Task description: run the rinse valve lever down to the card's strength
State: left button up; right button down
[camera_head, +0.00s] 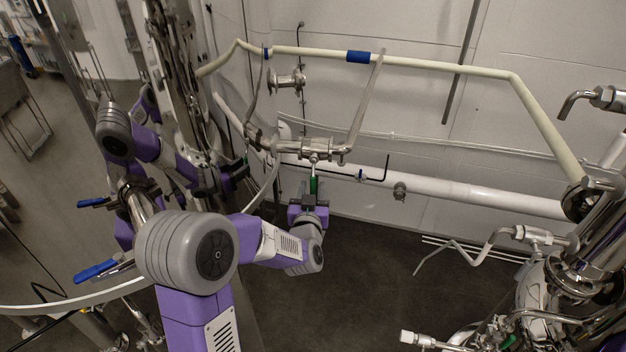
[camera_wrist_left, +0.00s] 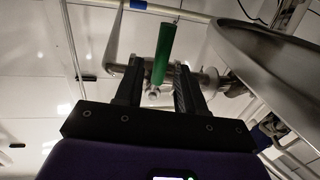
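The rinse valve lever has a green grip (camera_head: 313,184) that hangs below a steel valve (camera_head: 316,149) on the pipework by the wall. My left gripper (camera_head: 310,198) is just below the valve, at the lower end of the lever. In the left wrist view the green grip (camera_wrist_left: 163,52) stands between the two black fingers of my left gripper (camera_wrist_left: 159,88). The fingers are apart, with a visible gap at the grip's left side. A second purple arm (camera_head: 152,146) of mine shows at the left; its dark end is too cluttered to read. I see no card.
A cream pipe (camera_head: 430,64) with a blue band (camera_head: 358,57) runs above the valve. A white pipe (camera_head: 460,188) crosses low on the wall. Steel vessel fittings (camera_head: 590,245) crowd the right. Blue-handled levers (camera_head: 95,271) stick out at the left. The dark floor (camera_head: 360,290) is open in the middle.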

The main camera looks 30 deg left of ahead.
aim_at(312, 185)
pick_arm(q)
jog(key=shift+x, duration=1.6)
jog(key=shift+c, duration=0.2)
grip_shut()
